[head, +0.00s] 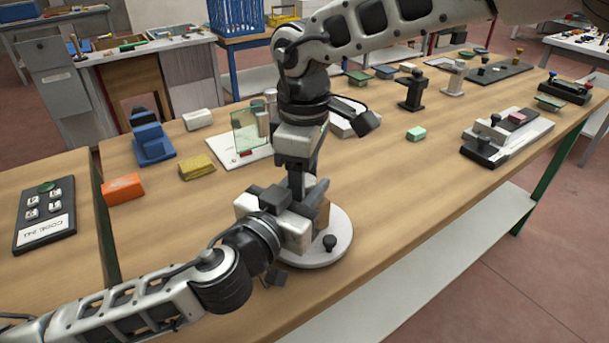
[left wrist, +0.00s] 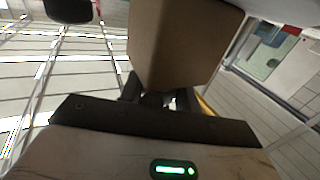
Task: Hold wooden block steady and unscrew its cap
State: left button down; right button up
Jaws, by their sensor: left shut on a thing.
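The wooden block (head: 323,214) stands over a round white base (head: 318,255) near the table's front edge, mostly hidden behind my grippers in the head view. In the left wrist view the brown block (left wrist: 180,45) fills the upper middle, directly beyond the gripper. My left gripper (head: 295,208) reaches in from the left and is shut on the block. My right gripper (head: 300,185) points down from above, right over the block. Its fingertips are hard to make out, and the cap is hidden at the grippers. I cannot tell whether the right gripper touches the cap.
A black knob (head: 330,243) stands on the base's front edge. Left are a yellow sponge (head: 197,167), an orange block (head: 123,189) and a blue stand (head: 152,144). A glass sheet (head: 250,130) stands behind.

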pick_arm(q)
jog(key=shift+f, duration=0.25)
pick_arm(e)
jog(key=shift+r, duration=2.3)
notch_tip(320, 180, up, 3)
jog(key=m, duration=0.3)
jog(key=shift+r, duration=0.1)
jog(key=shift+c, duration=0.4)
pick_arm(q)
jog(key=shift+r, duration=0.2)
pick_arm(e)
jog(key=shift+f, duration=4)
jog(key=c, duration=1)
jog(key=shift+a+n, duration=0.1)
jog(key=shift+n, duration=1.4)
jog(key=o, duration=1.1)
